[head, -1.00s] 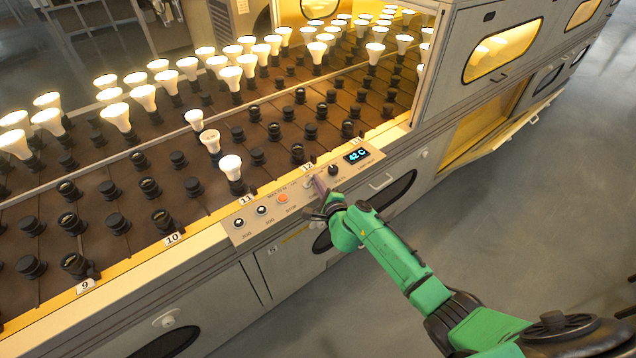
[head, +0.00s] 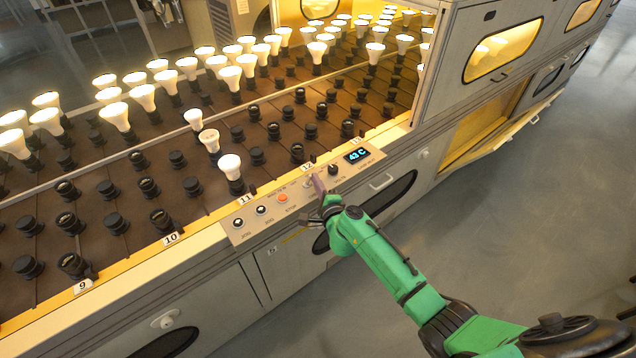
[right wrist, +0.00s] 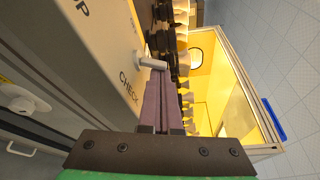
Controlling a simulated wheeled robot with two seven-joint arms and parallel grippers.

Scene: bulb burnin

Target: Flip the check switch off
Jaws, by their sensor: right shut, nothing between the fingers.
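The check switch is a small pale lever (right wrist: 150,62) on the control panel, beside the printed word CHECK in the right wrist view. In the head view my gripper partly covers that spot. My right gripper (head: 317,183) is shut and empty, with its fingers at the panel. In the right wrist view its purple fingers (right wrist: 162,82) reach up to the lever's end; I cannot tell whether they touch it. The lever sticks out sideways toward the fingertips there. My left gripper is not in view.
The panel (head: 240,233) also carries black buttons, an orange stop button (head: 282,198), a dark knob (head: 333,170) and a blue display (head: 357,155) reading 43 C. Behind it lies a bed of sockets with several lit bulbs (head: 231,166). The floor (head: 520,210) at right is clear.

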